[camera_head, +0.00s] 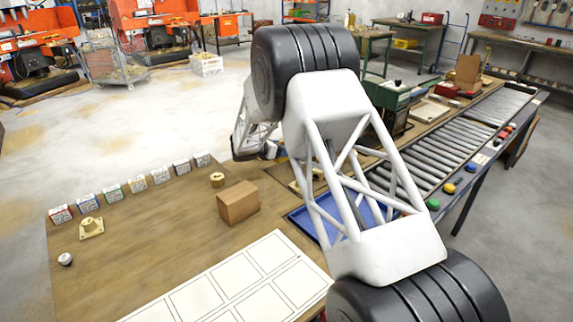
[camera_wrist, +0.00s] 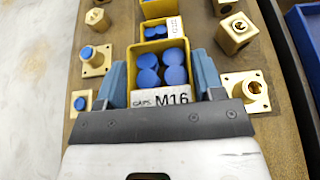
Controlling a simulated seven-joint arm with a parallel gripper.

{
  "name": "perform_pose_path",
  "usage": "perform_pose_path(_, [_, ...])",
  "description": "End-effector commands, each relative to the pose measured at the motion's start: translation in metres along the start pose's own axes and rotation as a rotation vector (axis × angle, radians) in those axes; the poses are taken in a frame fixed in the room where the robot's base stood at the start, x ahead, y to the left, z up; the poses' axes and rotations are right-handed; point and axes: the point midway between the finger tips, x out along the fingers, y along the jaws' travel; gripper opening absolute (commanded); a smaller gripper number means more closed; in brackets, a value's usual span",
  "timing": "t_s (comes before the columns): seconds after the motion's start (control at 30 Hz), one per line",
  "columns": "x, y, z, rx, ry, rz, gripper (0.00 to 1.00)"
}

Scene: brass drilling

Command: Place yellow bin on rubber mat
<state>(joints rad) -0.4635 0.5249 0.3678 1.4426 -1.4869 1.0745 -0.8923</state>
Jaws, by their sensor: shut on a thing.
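The yellow bin (camera_wrist: 143,51) is in the wrist view, with round blue caps inside and a white front label reading M16. My gripper (camera_wrist: 163,76) has one blue-grey finger on each side of this bin and is shut on it. I cannot tell whether the bin touches the bench or hangs above it. In the head view my arm hides the bin and the gripper. I cannot make out the rubber mat with certainty in either view.
Brass fittings (camera_wrist: 95,61) flank the bin, and another labelled yellow bin (camera_wrist: 155,32) stands just beyond. On the bench are a cardboard box (camera_head: 238,203), a blue tray (camera_head: 301,217) and a white outlined sheet (camera_head: 235,285). The bench's left middle is largely clear.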

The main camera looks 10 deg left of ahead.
Motion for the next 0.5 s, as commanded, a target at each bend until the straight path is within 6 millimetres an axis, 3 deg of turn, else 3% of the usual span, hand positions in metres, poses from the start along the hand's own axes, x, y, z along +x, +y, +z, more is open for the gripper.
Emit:
perform_pose_path(0.2, [0.010, 0.000, -0.025, -0.001, 0.000, 0.000, 0.36])
perform_pose_path(0.5, [0.013, 0.000, -0.030, 0.000, 0.000, 0.001, 0.36])
